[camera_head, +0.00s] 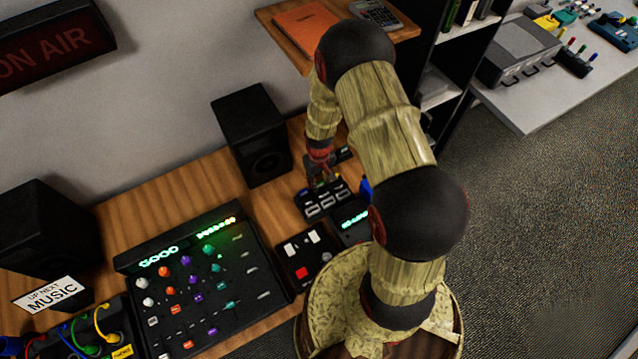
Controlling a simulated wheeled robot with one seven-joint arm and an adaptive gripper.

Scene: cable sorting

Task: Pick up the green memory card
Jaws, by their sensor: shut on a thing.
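My gripper (321,176) is small in the head view, at the back right of the wooden desk, pointing down just above the rear edge of a black slotted device (324,202). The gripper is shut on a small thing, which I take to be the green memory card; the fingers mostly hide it. Small yellowish and greenish spots show by the fingertips, too small to tell apart. I cannot tell whether the held card touches the slotted device.
A black speaker (252,137) stands left of my gripper. A mixing console (205,285) with coloured knobs fills the desk front. A small box with a red button (303,262) and a box with a green display (352,222) sit near the slotted device. A wooden shelf (385,42) hangs behind.

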